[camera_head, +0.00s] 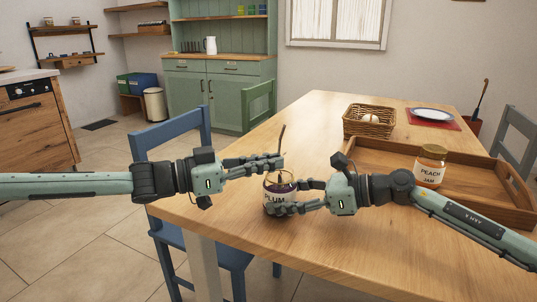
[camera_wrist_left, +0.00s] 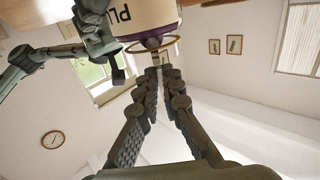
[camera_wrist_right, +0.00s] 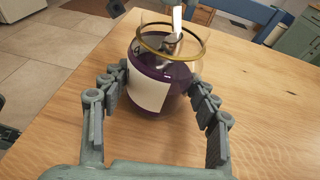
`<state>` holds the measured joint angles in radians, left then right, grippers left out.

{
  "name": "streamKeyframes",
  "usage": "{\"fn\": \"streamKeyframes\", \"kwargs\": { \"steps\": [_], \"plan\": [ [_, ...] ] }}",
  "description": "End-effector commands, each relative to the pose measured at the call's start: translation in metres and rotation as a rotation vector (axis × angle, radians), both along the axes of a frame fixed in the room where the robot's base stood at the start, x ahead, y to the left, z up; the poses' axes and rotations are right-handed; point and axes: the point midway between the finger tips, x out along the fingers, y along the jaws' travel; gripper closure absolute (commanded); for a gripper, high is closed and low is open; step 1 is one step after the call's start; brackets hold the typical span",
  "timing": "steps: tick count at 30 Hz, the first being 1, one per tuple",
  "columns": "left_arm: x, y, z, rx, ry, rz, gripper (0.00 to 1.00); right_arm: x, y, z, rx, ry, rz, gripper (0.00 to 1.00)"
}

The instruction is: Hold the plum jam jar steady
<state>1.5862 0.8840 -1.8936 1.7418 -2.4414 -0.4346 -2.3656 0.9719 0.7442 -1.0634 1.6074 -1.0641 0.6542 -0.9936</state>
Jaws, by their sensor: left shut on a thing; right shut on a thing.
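The plum jam jar (camera_head: 278,186) is at the near side of the table, open and upright, with dark purple jam and a cream label. It fills the middle of the right wrist view (camera_wrist_right: 152,88), its gold rim on top. My right gripper (camera_head: 288,197) is shut on the jar, one finger on each side. My left gripper (camera_head: 279,161) is just above the jar mouth, shut on a thin spoon (camera_head: 282,136). The spoon's lower end is in the jar mouth, and it shows in the right wrist view (camera_wrist_right: 177,20). Whether the jar's base touches the table is unclear.
A wooden tray (camera_head: 383,186) with a peach jam jar (camera_head: 430,168) lies at the right. A wicker basket (camera_head: 369,122) and a plate (camera_head: 433,115) on a red mat stand farther back. A blue chair (camera_head: 170,136) is at the table's left edge. The table's middle is clear.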

Motion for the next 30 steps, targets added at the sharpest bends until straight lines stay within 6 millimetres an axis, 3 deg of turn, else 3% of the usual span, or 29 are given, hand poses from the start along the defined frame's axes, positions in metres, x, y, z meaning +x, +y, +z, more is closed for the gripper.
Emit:
{"fn": "streamKeyframes", "kwargs": {
  "steps": [12,13,18,30],
  "plan": [
    [0.0,-0.0002,-0.0027,-0.001,0.0,0.0,1.0,0.0,0.0001,0.0,0.0,0.0,0.0,0.58],
    [0.0,-0.0002,-0.0027,-0.001,0.0,0.0,0.9,0.0,0.0001,0.0,0.0,0.0,0.0,0.58],
    [0.0,-0.0002,-0.0028,0.0,0.0,0.0,0.7,0.0,0.0001,0.0,0.0,0.0,0.0,0.58],
    [-0.0027,0.0076,-0.0028,0.0,0.0,0.001,0.7,0.0001,0.0,0.0,0.0,0.0,0.0,0.58]
  ]
}}
